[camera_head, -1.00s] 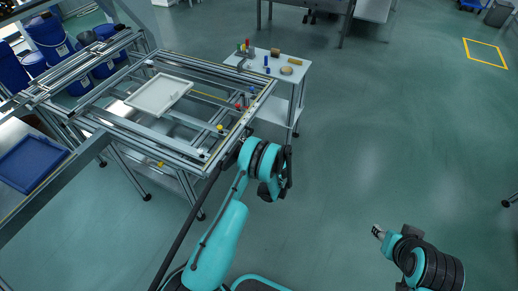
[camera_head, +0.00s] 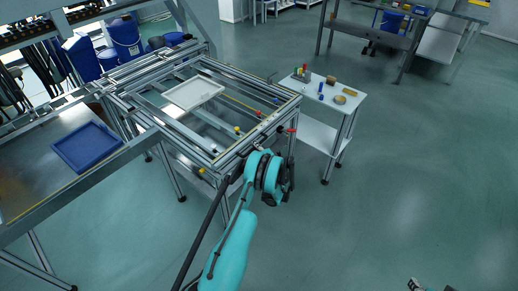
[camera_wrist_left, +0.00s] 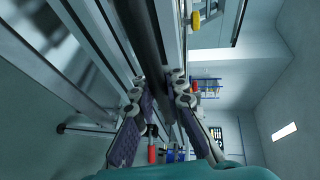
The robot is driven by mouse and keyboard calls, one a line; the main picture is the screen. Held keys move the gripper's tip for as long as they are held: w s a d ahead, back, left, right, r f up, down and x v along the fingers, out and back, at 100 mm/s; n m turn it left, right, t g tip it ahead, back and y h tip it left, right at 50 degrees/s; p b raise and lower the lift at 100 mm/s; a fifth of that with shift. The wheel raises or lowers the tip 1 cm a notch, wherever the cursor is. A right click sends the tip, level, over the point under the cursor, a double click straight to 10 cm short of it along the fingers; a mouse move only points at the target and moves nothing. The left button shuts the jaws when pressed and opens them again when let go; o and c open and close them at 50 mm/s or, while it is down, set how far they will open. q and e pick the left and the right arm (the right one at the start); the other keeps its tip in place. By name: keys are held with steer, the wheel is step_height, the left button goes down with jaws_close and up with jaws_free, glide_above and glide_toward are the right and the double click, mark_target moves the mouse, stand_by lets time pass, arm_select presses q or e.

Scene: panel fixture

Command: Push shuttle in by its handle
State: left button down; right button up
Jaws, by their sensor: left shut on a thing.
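The panel fixture (camera_head: 270,105) is an aluminium frame with rails, and a white panel (camera_head: 194,93) lies on it. My left gripper (camera_head: 246,153) is at the fixture's near right corner. In the left wrist view its fingers (camera_wrist_left: 158,88) are closed around a long dark round bar (camera_wrist_left: 145,40), which appears to be the shuttle's handle. The bar (camera_head: 204,232) also slants down to the bottom edge in the head view. The shuttle itself is hard to tell from the other rails. My right gripper (camera_head: 414,285) barely shows at the bottom edge.
A white side table (camera_head: 355,104) with several small parts stands right of the fixture. A blue tray (camera_head: 88,147) lies on a metal bench (camera_head: 35,190) at the left. Blue barrels (camera_head: 127,38) stand behind. The floor (camera_head: 410,180) at the right is clear.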

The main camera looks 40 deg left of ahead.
arm_select(q)
steer(key=shift+s+a, duration=0.15)
steer(key=c, duration=1.5)
jaws_free()
steer(key=shift+r, duration=0.15)
steer(key=shift+c, duration=0.2)
steer(key=shift+d, duration=0.35)
steer(key=v, duration=0.7)
steer(key=shift+s+a, duration=0.1)
